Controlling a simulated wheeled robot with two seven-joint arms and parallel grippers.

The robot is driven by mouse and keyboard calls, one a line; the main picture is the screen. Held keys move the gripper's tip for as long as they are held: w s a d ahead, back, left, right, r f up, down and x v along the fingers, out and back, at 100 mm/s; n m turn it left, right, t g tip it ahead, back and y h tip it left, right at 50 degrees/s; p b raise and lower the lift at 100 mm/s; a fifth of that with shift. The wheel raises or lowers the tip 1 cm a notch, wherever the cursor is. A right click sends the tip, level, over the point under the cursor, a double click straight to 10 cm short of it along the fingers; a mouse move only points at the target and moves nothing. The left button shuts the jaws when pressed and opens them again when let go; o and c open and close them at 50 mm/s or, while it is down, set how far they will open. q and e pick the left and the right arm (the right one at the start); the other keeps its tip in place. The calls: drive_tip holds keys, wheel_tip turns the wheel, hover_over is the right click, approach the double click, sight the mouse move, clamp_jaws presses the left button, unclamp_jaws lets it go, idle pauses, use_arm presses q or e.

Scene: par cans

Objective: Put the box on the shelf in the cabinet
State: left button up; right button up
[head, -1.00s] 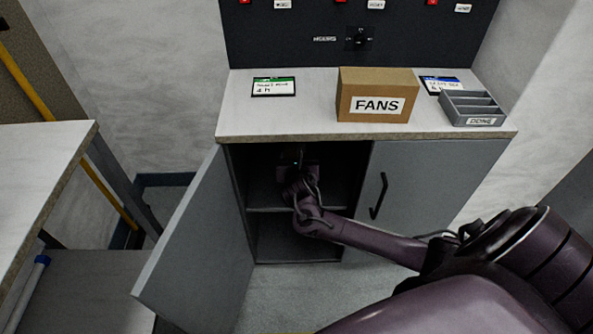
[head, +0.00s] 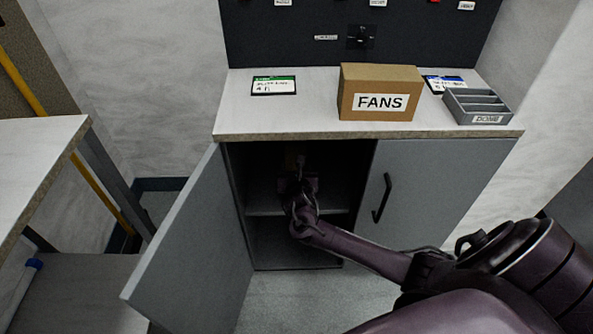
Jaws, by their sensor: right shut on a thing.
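My right gripper (head: 297,177) is inside the open left half of the grey cabinet (head: 250,205), above its shelf (head: 265,211). It is shut on a small, dim, pale-brown thing (head: 295,160) deep in the shadow; I cannot tell its shape, or whether it touches the shelf. A cardboard box marked FANS (head: 360,103) stands upright on the cabinet's countertop, apart from the gripper. My left gripper is out of view.
The left cabinet door (head: 195,245) stands wide open; the right door (head: 430,185) is shut. A grey DONE tray (head: 478,107) and two label cards, one green-edged (head: 273,86), lie on the countertop. A table (head: 35,165) stands at the left.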

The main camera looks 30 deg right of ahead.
drive_tip(key=o, duration=1.2)
drive_tip(key=shift+f, duration=0.1)
